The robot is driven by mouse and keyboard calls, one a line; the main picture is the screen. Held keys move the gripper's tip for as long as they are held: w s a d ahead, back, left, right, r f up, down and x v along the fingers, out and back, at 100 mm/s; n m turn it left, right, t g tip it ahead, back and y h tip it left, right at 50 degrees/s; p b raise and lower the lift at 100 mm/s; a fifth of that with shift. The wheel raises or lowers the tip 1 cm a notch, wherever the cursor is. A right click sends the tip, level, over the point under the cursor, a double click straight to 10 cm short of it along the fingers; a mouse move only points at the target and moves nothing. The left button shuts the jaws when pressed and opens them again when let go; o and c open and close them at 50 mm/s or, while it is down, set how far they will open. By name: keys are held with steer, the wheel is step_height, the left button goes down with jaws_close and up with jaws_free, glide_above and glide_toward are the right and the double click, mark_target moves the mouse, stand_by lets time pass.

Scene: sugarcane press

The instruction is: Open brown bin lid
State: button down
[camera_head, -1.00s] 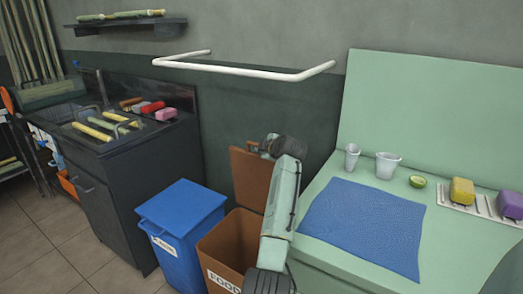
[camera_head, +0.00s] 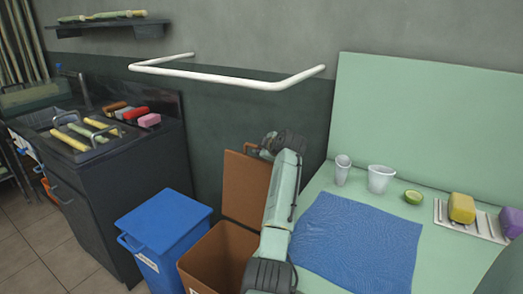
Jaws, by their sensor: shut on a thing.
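The brown bin (camera_head: 222,252) stands between the blue bin and the green counter. Its brown lid (camera_head: 246,187) is raised, standing nearly upright behind the open mouth. My arm reaches over the bin from the lower right. My gripper (camera_head: 262,148) is at the top edge of the lid, shut on it. The fingertips are small in the picture and partly hidden by my arm's wrist.
A blue bin (camera_head: 163,230) with its lid shut stands left of the brown bin. The green counter (camera_head: 320,262) on the right holds a blue cloth (camera_head: 355,240), two cups (camera_head: 381,179) and sponges. A white rail (camera_head: 225,76) is on the wall above.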

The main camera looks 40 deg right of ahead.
steer(key=shift+s+d+r, duration=0.1)
steer(key=shift+d+r, duration=0.05)
steer(key=c, duration=1.8)
jaws_free()
steer(key=shift+o, duration=1)
step_height(320, 180, up, 10)
steer(key=shift+s+f, duration=0.1)
steer(key=shift+f, duration=0.05)
steer(key=shift+r, duration=0.25)
steer(key=shift+f, duration=0.1)
